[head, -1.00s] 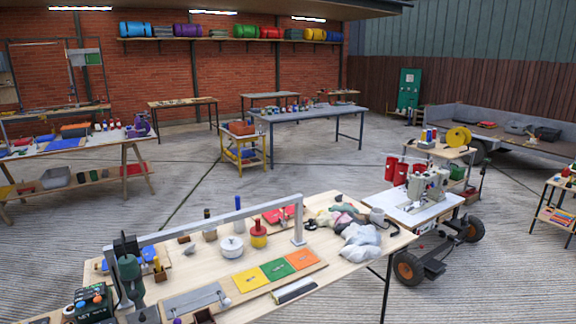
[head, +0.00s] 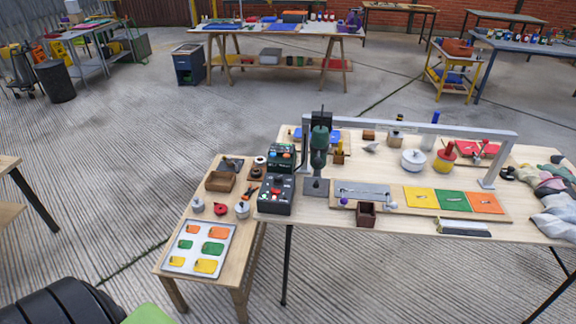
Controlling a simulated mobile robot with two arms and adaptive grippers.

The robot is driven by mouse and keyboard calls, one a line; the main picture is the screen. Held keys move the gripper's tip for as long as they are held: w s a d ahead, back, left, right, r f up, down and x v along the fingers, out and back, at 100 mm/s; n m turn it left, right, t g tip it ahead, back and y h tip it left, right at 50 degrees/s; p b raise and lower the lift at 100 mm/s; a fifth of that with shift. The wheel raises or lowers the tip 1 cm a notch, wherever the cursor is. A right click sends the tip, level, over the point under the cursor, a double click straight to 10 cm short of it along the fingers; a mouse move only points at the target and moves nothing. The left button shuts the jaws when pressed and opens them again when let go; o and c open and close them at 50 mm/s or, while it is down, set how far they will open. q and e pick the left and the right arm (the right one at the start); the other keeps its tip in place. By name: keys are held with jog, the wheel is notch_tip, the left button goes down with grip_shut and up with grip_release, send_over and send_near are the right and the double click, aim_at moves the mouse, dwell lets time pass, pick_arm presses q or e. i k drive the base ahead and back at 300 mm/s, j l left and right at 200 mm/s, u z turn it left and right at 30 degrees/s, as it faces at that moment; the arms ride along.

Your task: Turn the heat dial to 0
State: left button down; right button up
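The nearer control box (head: 276,194) has a dark face with a red part and small pale knobs or markings. The farther control box (head: 282,157) has several coloured knobs or buttons on its face. I cannot tell which part is the heat dial, nor read any setting. A dark green upright machine (head: 319,142) stands just right of the boxes. Neither of my grippers is in view.
A lower side table (head: 236,277) adjoins the bench's left end, with a white tray (head: 168,263) of coloured patches. A small brown box (head: 366,214) sits at the bench's front edge, right of the control boxes. The concrete floor (head: 110,180) left of the side table is open.

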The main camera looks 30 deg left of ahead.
aim_at(278, 180)
jog(key=u, duration=1.15)
jog(key=i+l, duration=0.15)
jog(key=i, duration=0.15)
jog(key=u, duration=0.05)
